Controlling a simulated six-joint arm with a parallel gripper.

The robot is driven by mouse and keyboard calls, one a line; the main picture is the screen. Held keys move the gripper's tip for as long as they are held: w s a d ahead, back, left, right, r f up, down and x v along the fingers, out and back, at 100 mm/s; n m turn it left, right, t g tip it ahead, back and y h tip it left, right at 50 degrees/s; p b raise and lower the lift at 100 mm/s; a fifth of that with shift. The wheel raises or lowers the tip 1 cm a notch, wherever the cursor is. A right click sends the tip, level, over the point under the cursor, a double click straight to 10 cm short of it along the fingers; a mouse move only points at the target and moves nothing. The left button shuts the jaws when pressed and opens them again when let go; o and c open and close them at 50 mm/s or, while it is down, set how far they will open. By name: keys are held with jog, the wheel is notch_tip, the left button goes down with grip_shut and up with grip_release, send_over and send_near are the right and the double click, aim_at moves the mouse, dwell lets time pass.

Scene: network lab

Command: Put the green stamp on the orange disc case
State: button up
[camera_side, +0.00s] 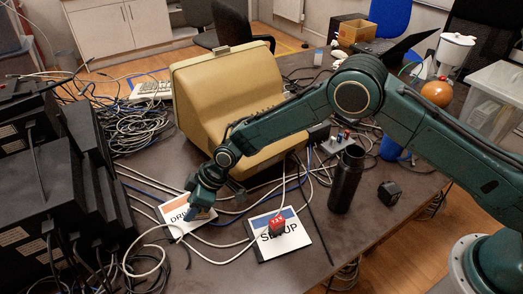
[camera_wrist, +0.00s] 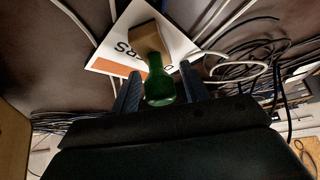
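The green stamp has a green handle (camera_wrist: 160,85) and a wooden block base (camera_wrist: 150,42). In the wrist view its base is over the orange disc case (camera_wrist: 107,66), a white case with an orange band and dark lettering. The case (camera_side: 173,212) also lies on the table in the side view. My gripper (camera_side: 202,204) is low over the case's right part and hides most of the stamp there. In the wrist view my gripper (camera_wrist: 160,82) has one finger on each side of the handle, with narrow gaps showing. I cannot tell whether the base touches the case.
A red stamp (camera_side: 277,226) stands on a blue-banded SETUP case (camera_side: 292,243) to the right. A large beige device (camera_side: 215,95) is behind my gripper. Loose cables (camera_side: 225,243) cross the table.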

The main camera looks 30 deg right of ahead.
jog(key=shift+r, duration=0.15)
jog(key=shift+v, duration=0.8)
jog(key=v, duration=1)
jog(key=shift+r, duration=0.2)
jog(key=shift+d, duration=0.1)
